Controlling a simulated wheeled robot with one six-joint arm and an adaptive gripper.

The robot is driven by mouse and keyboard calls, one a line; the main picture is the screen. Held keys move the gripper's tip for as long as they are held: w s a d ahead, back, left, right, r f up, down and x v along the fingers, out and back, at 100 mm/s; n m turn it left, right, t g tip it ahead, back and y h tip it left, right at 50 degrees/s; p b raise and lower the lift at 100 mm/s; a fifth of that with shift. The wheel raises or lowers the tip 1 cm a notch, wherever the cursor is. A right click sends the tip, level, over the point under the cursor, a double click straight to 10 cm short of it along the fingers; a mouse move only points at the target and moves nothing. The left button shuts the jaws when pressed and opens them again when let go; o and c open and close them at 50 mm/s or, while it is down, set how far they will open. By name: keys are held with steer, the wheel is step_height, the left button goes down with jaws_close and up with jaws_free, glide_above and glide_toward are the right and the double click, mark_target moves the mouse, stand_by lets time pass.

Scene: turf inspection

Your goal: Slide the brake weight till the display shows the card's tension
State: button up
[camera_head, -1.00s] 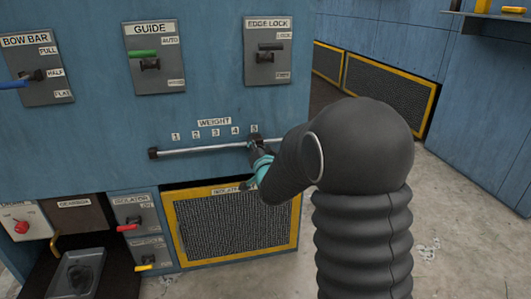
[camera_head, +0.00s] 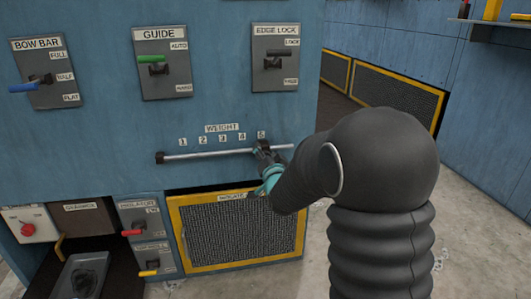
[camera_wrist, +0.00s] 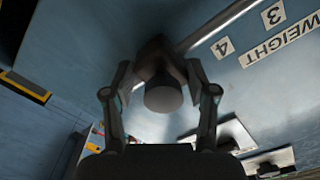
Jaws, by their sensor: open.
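The brake weight (camera_head: 262,146) is a dark slider on a horizontal metal rod (camera_head: 210,153) below the WEIGHT scale (camera_head: 222,128). It sits under the mark 5, near the rod's right end. My gripper (camera_head: 266,160) is at the weight, partly hidden by my arm. In the wrist view my gripper (camera_wrist: 160,92) is open, with one finger on each side of the weight's round dark knob (camera_wrist: 163,96). Gaps show between knob and fingers; I cannot tell whether either finger touches. No display or tension card is in view.
Above the rod are the BOW BAR lever (camera_head: 30,85), GUIDE lever (camera_head: 155,65) and EDGE LOCK lever (camera_head: 275,58). A yellow-framed mesh panel (camera_head: 240,235) lies below it. Small levers and a grey tray (camera_head: 78,278) are at lower left. Concrete floor (camera_head: 475,215) is open at right.

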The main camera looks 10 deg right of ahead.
steer(key=s, duration=1.1)
steer(key=shift+d, duration=0.25)
steer(key=shift+w, duration=0.1)
